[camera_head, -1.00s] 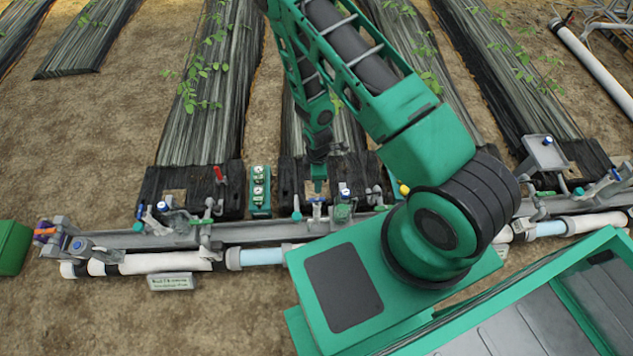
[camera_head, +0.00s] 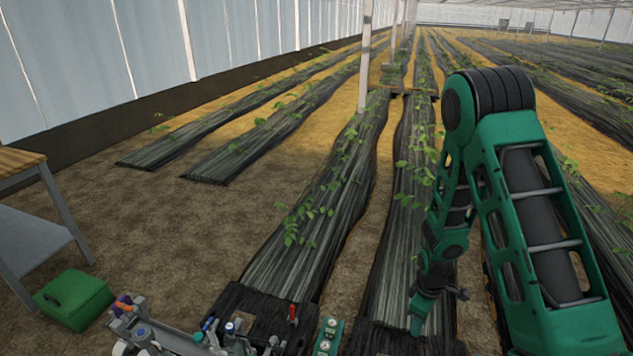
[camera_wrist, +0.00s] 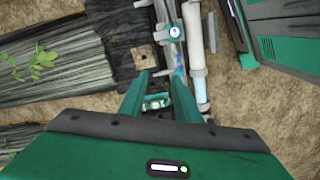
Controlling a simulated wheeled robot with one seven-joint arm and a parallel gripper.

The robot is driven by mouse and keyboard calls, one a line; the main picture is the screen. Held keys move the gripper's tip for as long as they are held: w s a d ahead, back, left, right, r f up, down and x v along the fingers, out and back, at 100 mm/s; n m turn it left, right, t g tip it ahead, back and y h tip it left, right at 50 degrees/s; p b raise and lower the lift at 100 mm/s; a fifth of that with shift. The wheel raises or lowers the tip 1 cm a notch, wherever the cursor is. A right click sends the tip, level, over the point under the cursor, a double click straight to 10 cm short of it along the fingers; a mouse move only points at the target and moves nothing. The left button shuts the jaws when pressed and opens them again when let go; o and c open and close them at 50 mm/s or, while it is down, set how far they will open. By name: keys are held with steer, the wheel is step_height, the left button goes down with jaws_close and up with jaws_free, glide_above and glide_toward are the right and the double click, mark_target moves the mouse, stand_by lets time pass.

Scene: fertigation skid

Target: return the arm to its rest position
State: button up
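My arm is folded up at the right of the head view, with its elbow raised high and its forearm hanging down. My gripper (camera_head: 418,316) points down above the black-covered bed end. In the wrist view my gripper (camera_wrist: 156,88) shows two green fingers standing apart, with nothing held between them. A small green fitting with a pale glass shows between and beyond the fingers. The pipes and valves of the skid (camera_wrist: 196,65) lie below and beyond the fingertips, apart from them.
A green box (camera_head: 75,298) sits on the soil beside a wooden-topped table (camera_head: 18,160) at the left. Valves, a red handle (camera_head: 293,313) and a green gauge unit (camera_head: 328,336) stand at the bottom. Rows of covered plant beds (camera_head: 320,215) run back along the pale wall.

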steer(key=s+d+r+m, duration=0.4)
steer(key=d+r, duration=0.1)
steer(key=r, duration=0.6)
steer(key=s+d+r+m, duration=0.3)
steer(key=d+r+m, duration=0.1)
steer(key=r, duration=0.7)
steer(key=s+d+r+m, duration=0.1)
steer(key=s+r+m, duration=0.3)
steer(key=s, duration=0.6)
steer(key=s+d+r+m, duration=0.1)
steer(key=s+r+m, duration=0.3)
steer(key=s+r, duration=0.5)
steer(key=shift+s+r+m+y, duration=0.25)
steer(key=shift+s+m+y, duration=0.05)
steer(key=shift+s+y, duration=0.15)
